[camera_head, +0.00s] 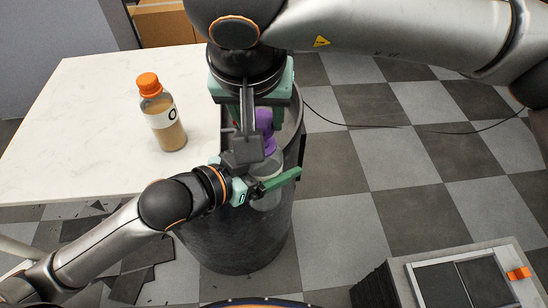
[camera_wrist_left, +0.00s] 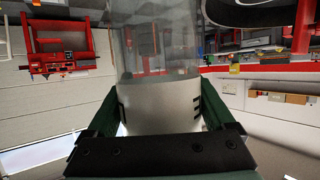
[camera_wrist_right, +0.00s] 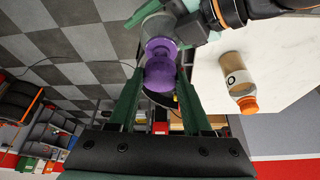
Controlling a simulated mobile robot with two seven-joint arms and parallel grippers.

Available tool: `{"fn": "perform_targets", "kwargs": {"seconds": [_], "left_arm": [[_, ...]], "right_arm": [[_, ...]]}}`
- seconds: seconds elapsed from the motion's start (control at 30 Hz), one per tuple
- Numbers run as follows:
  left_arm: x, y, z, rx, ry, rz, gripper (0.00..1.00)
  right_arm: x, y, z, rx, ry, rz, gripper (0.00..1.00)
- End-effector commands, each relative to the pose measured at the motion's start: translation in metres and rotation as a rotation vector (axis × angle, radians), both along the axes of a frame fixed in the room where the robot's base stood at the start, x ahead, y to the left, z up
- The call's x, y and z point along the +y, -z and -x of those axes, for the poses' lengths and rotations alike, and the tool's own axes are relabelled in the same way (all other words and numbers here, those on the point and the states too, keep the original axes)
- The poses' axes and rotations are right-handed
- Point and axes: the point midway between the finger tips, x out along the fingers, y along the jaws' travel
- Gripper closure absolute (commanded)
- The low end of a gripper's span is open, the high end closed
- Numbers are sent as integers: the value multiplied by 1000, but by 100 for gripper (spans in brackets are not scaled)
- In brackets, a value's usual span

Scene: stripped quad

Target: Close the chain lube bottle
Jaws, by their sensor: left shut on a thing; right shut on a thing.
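A clear bottle with a white lower band (camera_wrist_left: 160,110) is upright between the fingers of my left gripper (camera_head: 270,183), which is shut on it. The bottle (camera_head: 268,198) is over the dark barrel. A purple cap (camera_head: 264,118) is above it, held by my right gripper, which points down. In the right wrist view the purple cap (camera_wrist_right: 160,76) sits between the fingertips of my right gripper (camera_wrist_right: 160,72). More purple and the greyish bottle (camera_wrist_right: 156,27) lie in line beyond it. I cannot tell whether the cap is seated on the bottle.
A dark round barrel (camera_head: 235,240) stands under both grippers. A white table (camera_head: 80,130) is at the left, carrying a tan bottle with an orange cap (camera_head: 163,115). The checkered floor (camera_head: 400,190) is open there.

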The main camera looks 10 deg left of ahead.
Motion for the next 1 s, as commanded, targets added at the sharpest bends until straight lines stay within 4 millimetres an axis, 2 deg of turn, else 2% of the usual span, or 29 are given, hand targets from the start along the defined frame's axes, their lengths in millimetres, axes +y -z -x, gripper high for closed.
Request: {"fn": "perform_targets", "kwargs": {"seconds": [0.53, 1.0], "left_arm": [[0, -1, 0, -2, 0, 1, 100], [0, -1, 0, -2, 0, 1, 100]], "right_arm": [[0, -1, 1, -2, 1, 10, 100], [0, 17, 2, -1, 0, 10, 100]]}}
